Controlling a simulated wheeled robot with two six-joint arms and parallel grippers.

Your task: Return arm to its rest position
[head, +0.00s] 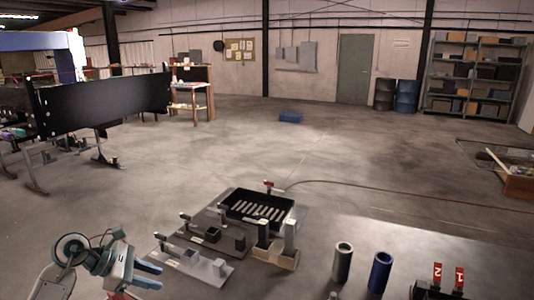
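My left gripper (149,275) is at the lower left of the head view. Its two pale blue fingers point right and are apart, with nothing seen between them. It is close to the left front of the grey fixture (212,268), and I see a small gap between them in the picture. My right arm and gripper do not show.
A black slotted tray (289,207), a block with two upright posts (273,259), a grey cylinder (342,262), a blue cylinder (380,272) and red tags marked 2 (437,273) and 1 (459,278) stand ahead and right. A black conveyor (105,103) is far left.

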